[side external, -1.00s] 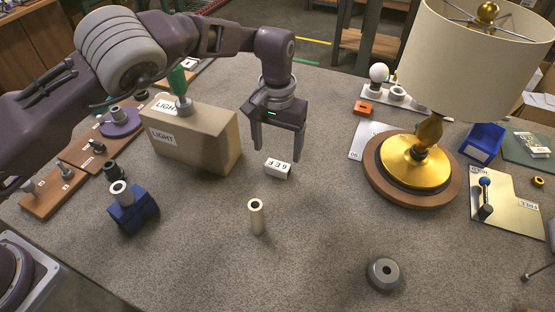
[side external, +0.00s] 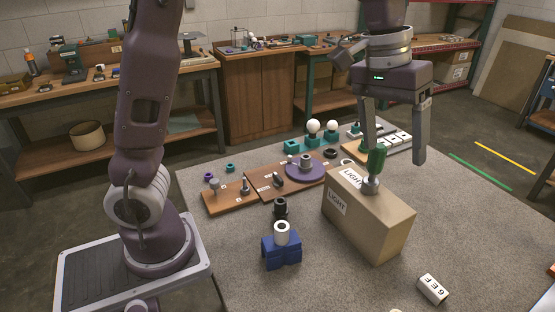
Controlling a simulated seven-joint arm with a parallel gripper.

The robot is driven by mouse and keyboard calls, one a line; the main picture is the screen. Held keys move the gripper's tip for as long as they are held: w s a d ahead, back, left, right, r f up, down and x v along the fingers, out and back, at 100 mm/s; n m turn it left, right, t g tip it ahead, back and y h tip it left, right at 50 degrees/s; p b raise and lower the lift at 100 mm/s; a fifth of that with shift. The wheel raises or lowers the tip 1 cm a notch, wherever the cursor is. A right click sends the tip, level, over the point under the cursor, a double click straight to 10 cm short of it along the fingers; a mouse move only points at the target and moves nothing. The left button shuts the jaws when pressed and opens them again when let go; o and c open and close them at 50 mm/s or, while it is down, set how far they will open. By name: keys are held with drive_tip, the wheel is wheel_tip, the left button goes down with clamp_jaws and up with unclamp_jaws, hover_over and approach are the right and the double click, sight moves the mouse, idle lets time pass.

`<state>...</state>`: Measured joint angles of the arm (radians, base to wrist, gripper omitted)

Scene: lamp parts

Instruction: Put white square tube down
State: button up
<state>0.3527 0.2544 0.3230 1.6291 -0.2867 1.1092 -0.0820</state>
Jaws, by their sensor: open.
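The white square tube (side external: 433,289), a small white block with black letters on its side, lies on the grey tabletop near the bottom right. My gripper (side external: 394,154) is open with its fingers pointing down. It appears above and behind the tube in the picture, clear of it, with nothing held between the fingers. In the picture the fingers overlap the area around a green handle (side external: 376,161) that stands on a tan box. The tube's open end cannot be made out.
The tan box (side external: 375,225) marked LIGHT stands left of the white tube. A blue block (side external: 282,252) holding a light ring-shaped part stands farther left. Wooden boards (side external: 230,196) with small parts lie behind. Grey tabletop between the blue block and tan box is clear.

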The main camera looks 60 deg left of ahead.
drive_tip(key=s+a+r+t, duration=0.1)
drive_tip(key=s+a+r, duration=0.15)
drive_tip(key=s, duration=0.45)
drive_tip(key=s+a+r+t, duration=0.1)
drive_tip(key=s+a, duration=0.2)
drive_tip(key=s, duration=0.3)
drive_tip(key=s+a+f+m+t+y, duration=0.1)
drive_tip(key=s+f, duration=0.4)
drive_tip(key=s, duration=0.6)
drive_tip(key=shift+a+m+t+y, duration=0.3)
drive_tip(key=shift+a+t+y, duration=0.15)
drive_tip(key=shift+a, duration=0.2)
